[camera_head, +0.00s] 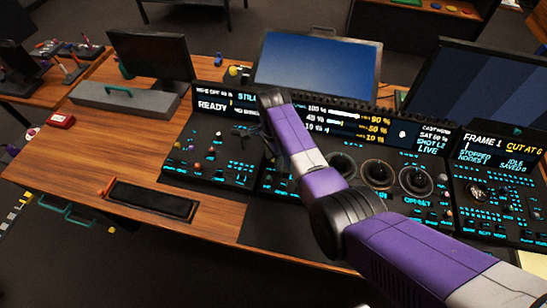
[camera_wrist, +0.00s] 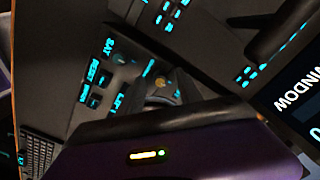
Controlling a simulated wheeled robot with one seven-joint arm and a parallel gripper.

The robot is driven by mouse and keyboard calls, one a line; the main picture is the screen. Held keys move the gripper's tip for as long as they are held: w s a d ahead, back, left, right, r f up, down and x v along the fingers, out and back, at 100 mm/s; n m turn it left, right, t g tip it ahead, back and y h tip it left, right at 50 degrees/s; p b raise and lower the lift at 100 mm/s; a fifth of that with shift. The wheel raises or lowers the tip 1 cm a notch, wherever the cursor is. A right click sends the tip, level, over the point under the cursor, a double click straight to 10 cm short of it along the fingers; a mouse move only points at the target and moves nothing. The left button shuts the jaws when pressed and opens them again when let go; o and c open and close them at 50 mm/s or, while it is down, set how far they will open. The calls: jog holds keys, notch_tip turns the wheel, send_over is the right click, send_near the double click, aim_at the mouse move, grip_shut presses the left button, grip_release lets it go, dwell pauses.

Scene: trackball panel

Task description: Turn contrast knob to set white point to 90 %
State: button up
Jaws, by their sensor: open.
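The control panel (camera_head: 222,139) stands on the wooden desk. Its middle display (camera_head: 345,123) shows rows with white 100 %, 45 % and 10 % and yellow 90 %, 50 % and 10 %. My gripper (camera_head: 266,143) is low over the panel, left of the trackballs, its tips largely hidden by my purple arm. It is open. In the wrist view a small knob (camera_wrist: 160,82) with a tan top shows near a dark finger, beside lit labels SAT, RESET and LIFT. I cannot tell which knob is the contrast knob, or whether a finger touches one.
A right panel (camera_head: 497,190) and large monitors (camera_head: 318,62) stand beside and behind. A black tray (camera_head: 151,199) lies left; the desk around it is mostly clear.

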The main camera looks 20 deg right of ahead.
grip_shut()
jog(key=shift+n, duration=0.3)
jog(key=n, duration=0.5)
jog(key=shift+n, duration=0.3)
jog(key=n, duration=0.6)
jog(key=shift+p, duration=0.3)
jog(key=n, duration=0.3)
jog(key=shift+n, duration=0.4)
jog(key=n, duration=0.3)
jog(key=shift+n, duration=0.4)
jog(key=n, duration=0.6)
jog(key=shift+n, duration=0.4)
